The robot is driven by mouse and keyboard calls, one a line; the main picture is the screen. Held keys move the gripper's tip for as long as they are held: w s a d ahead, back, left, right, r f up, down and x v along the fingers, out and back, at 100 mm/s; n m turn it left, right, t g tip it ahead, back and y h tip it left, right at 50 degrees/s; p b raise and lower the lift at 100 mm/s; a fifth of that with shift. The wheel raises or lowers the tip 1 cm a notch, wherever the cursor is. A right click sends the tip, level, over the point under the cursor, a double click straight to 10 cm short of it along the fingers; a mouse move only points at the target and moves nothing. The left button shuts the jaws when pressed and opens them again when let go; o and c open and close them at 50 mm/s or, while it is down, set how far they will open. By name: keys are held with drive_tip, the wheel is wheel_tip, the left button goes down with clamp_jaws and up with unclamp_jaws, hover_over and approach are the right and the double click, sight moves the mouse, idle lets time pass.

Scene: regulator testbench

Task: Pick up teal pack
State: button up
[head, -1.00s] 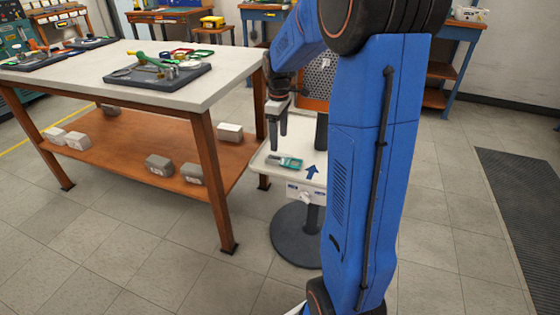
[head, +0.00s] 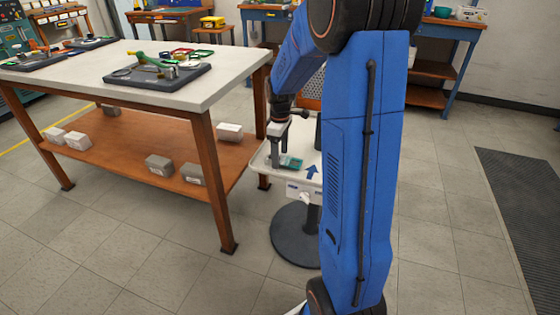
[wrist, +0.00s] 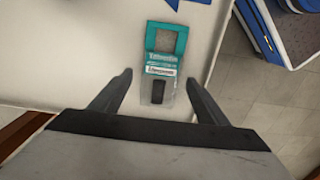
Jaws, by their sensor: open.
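The teal pack (head: 292,163) lies flat on the white top of a small pedestal stand (head: 305,178). In the wrist view the teal pack (wrist: 161,62) has a teal label, a grey window at one end and a dark slot at the other. My gripper (head: 278,162) is low at the pack in the head view. In the wrist view my gripper (wrist: 159,83) is open, with one finger on each side of the pack's dark-slot end. A gap shows between each finger and the pack. The height of the fingertips above the stand top is hard to tell.
A blue arrow (head: 312,170) is marked on the stand top beside the pack. A workbench (head: 205,95) with a dark tray (head: 158,76) stands close on the left. Grey blocks (head: 160,165) sit on its lower shelf. Open floor lies to the right.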

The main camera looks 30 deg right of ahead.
drive_tip(key=shift+f, duration=0.25)
idle(0.5)
drive_tip(key=c, duration=1.1)
